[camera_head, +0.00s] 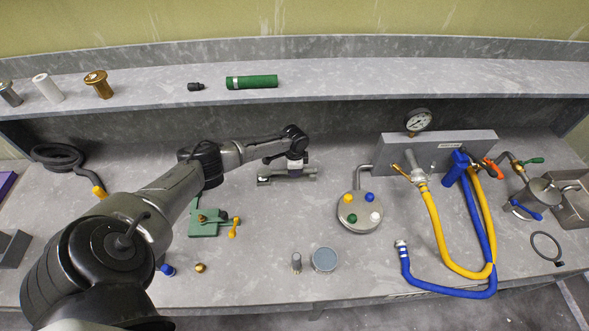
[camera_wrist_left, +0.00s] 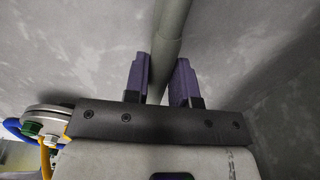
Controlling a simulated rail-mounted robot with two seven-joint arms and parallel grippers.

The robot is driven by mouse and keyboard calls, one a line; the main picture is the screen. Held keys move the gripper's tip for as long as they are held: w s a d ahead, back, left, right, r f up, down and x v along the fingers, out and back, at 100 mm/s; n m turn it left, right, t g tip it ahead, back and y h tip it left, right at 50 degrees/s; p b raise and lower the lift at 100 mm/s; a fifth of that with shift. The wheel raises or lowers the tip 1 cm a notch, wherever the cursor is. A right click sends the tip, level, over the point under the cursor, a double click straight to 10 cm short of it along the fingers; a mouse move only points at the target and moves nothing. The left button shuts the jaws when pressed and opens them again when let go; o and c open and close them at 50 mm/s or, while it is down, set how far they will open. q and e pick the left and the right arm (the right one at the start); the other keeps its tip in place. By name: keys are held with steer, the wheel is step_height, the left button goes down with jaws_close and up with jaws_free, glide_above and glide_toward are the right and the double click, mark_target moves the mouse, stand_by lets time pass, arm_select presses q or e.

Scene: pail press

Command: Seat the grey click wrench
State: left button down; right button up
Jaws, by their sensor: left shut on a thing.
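The grey click wrench (camera_head: 272,178) lies across the middle of the counter in the head view, roughly level, with part of it hidden by my gripper. I cannot tell whether it touches the counter. My left gripper (camera_head: 294,167) points down over it and is shut on its shaft. In the left wrist view, the grey shaft (camera_wrist_left: 172,35) passes between the purple fingers of my left gripper (camera_wrist_left: 161,80). My right gripper is not in view.
A round grey lid (camera_head: 352,222) with coloured knobs stands right of the gripper. A green fixture (camera_head: 203,227) sits to its left. Yellow (camera_head: 436,225) and blue (camera_head: 415,280) hoses loop at the right. A shelf (camera_head: 350,82) runs behind.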

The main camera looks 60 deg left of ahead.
arm_select(q)
steer(key=shift+f, duration=0.2)
steer(key=c, duration=0.9)
jaws_free()
steer(key=shift+o, duration=0.2)
step_height(320, 180, up, 6)
steer(key=shift+f, duration=0.1)
steer(key=shift+r, duration=0.9)
